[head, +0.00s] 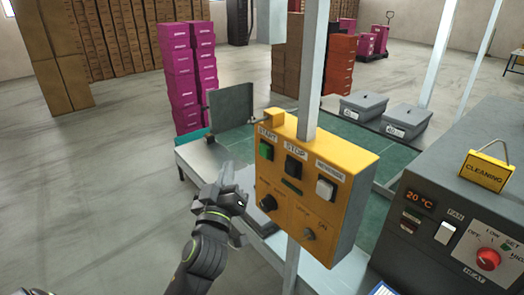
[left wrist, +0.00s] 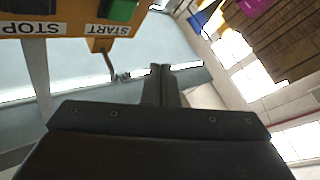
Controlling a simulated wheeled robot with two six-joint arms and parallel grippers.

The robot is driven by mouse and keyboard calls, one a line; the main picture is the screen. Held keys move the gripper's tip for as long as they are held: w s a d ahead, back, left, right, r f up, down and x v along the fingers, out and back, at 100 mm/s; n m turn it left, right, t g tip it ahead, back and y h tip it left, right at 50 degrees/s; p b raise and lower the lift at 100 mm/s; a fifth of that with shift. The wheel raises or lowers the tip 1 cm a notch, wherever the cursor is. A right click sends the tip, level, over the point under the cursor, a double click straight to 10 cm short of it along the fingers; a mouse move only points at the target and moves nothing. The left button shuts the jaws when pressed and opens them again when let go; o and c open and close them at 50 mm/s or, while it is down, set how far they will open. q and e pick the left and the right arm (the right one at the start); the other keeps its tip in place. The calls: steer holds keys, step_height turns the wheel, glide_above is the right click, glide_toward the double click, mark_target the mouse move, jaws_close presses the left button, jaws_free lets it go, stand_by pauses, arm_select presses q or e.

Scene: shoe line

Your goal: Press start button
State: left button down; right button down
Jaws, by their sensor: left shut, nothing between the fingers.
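The green start button (head: 265,150) is at the upper left of a yellow control box (head: 340,165) fixed to a grey post, under a START label. The black stop button (head: 294,166) is to its right, and a white button (head: 325,189) is further right. My left gripper (head: 240,200) is shut and empty, left of the box and lower than the start button, apart from it. In the left wrist view the shut fingertips (left wrist: 161,68) point past the box, and the start button (left wrist: 122,10) shows at the top edge. My right gripper is not in view.
A grey machine (head: 440,220) with a red knob and a CLEANING sign (head: 486,171) stands at the right. Behind the box are a green conveyor surface (head: 395,155) and grey bins (head: 405,120). Pink boxes (head: 185,80) are stacked at the back. The floor at left is clear.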

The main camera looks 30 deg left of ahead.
mark_target(259, 149)
arm_select(q)
steer(key=w+d, duration=0.2)
steer(key=w, duration=0.4)
steer(key=shift+d+b, duration=0.3)
stand_by(0.5)
steer(key=shift+w, duration=0.1)
stand_by(1.2)
steer(key=shift+w+d+b, duration=0.15)
steer(key=shift+w+b, duration=0.15)
steer(key=shift+w, duration=0.05)
steer(key=shift+w+d+b, duration=0.2)
steer(key=shift+w+b, duration=0.15)
steer(key=shift+w, duration=0.15)
stand_by(0.7)
steer(key=shift+s+a, duration=0.1)
steer(key=shift+s, duration=0.05)
steer(key=shift+s+a, duration=0.25)
steer(key=shift+s, duration=0.5)
